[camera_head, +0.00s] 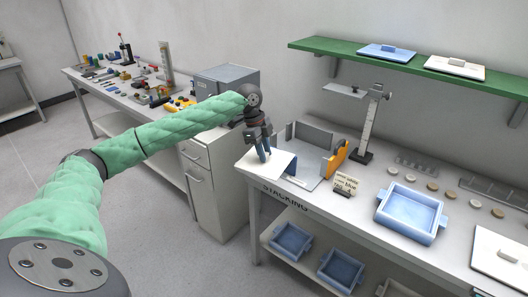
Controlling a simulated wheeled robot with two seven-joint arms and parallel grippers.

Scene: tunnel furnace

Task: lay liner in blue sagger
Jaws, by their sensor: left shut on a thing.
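My left gripper (264,156) reaches in from the left, pointing down at the left end of the stacking bench. It is shut on a thin white liner (279,164), which lies nearly flat at or just above the bench; I cannot tell whether it touches. The blue sagger (438,237), an open light-blue tray with side lugs, stands on the bench to the right, well apart from the gripper. No liner shows in it. My right gripper is out of view.
A grey-walled holder (313,136) with a yellow-orange side stands beside the liner. Right of it are a small sign (345,186) and a height gauge (372,125). Several round pieces lie behind the sagger. A green shelf (400,62) with two lids hangs above; trays sit below.

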